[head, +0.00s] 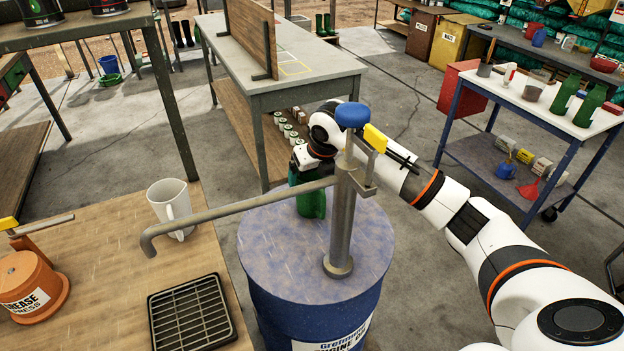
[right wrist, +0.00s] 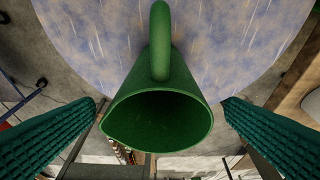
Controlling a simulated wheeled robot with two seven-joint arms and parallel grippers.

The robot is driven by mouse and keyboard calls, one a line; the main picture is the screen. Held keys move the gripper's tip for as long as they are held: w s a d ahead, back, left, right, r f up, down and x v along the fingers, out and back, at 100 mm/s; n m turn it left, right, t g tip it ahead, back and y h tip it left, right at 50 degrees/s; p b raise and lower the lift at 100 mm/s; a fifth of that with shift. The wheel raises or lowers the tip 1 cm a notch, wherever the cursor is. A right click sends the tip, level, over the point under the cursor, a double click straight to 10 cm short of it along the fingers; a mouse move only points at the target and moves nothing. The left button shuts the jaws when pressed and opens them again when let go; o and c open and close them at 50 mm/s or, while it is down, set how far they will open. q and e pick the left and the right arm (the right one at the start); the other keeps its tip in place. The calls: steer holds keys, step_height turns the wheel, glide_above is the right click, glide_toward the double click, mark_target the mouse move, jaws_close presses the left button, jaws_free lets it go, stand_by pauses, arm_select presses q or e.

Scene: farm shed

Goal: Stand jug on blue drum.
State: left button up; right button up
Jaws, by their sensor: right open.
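The blue drum (head: 262,254) stands beside the wooden bench, with a grey hand pump fixed on its lid. My right gripper (head: 306,178) is over the jug from above. Its two fingers are apart on either side of the jug, with a gap on each side. My left gripper is not in view.
The pump's spout (head: 235,210) reaches left over the wooden bench (head: 95,260). A white pitcher (head: 170,203), a black grate (head: 190,318) and an orange grease press (head: 30,285) are on that bench.

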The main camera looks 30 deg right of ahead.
steer(key=v, duration=0.4)
steer(key=shift+s+r, duration=0.1)
steer(key=shift+r, duration=0.1)
stand_by(0.3)
